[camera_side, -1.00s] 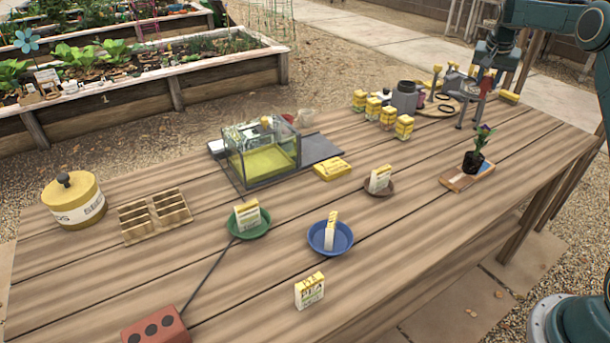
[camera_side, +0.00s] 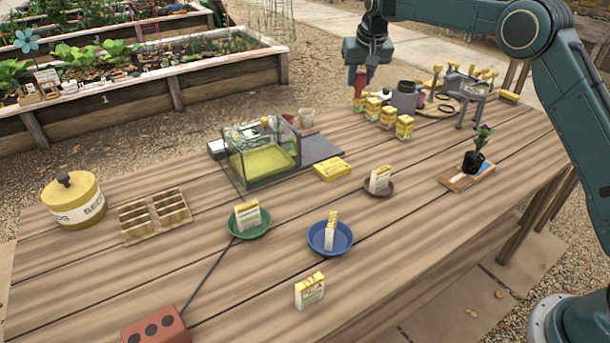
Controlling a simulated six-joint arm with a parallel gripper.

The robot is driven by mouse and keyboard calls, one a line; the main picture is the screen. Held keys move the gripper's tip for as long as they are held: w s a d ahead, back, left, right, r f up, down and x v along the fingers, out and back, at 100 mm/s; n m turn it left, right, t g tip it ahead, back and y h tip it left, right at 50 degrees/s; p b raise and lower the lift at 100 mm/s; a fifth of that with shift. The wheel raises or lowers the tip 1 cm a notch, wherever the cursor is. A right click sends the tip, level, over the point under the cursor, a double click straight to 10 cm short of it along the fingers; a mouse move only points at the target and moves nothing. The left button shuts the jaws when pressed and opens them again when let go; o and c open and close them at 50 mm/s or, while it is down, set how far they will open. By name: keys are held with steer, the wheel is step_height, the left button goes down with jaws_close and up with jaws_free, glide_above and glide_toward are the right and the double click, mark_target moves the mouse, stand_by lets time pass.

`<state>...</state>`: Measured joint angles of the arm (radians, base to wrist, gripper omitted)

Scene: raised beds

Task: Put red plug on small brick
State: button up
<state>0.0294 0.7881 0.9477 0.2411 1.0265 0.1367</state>
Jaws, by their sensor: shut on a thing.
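My gripper (camera_side: 358,68) is at the upper middle, above the far edge of the table. It is shut on the red plug (camera_side: 359,88), which hangs below it, small and partly hidden by the fingers. Behind and below it are yellow packets; it appears held in the air. A reddish brick (camera_side: 155,327) with several dark round holes lies at the front left edge of the table, partly cut off by the frame. A thin dark cord runs from near it towards the glass box. I cannot tell whether this is the small brick.
A glass box (camera_side: 262,160) with a yellow floor stands mid-table. Yellow packets (camera_side: 404,127), a grey jug (camera_side: 404,97) and a grey stand (camera_side: 470,92) are at the back. Green (camera_side: 250,232), blue (camera_side: 330,247) and brown dishes hold packets. The front left table is mostly clear.

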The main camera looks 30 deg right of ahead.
steer(key=s+a+r+n+y, duration=0.1)
steer(key=s+a+n, duration=0.15)
steer(key=a, duration=1.35)
steer(key=s+a+r+n+y, duration=0.15)
steer(key=a+n, duration=0.25)
steer(key=a, duration=1.2)
steer(key=s+a+n+y, duration=0.1)
steer(key=s+a+n, duration=0.2)
steer(key=s+a, duration=0.7)
steer(key=s+a+n+g+y, duration=0.1)
steer(key=s+a+n, duration=0.3)
steer(key=s+a, duration=0.6)
steer(key=a, duration=0.7)
steer(key=shift+s+r, duration=0.15)
steer(key=shift+r, duration=0.25)
steer(key=shift+f, duration=0.1)
glide_above(168, 322)
step_height(168, 322, down, 20)
steer(key=shift+r, duration=0.1)
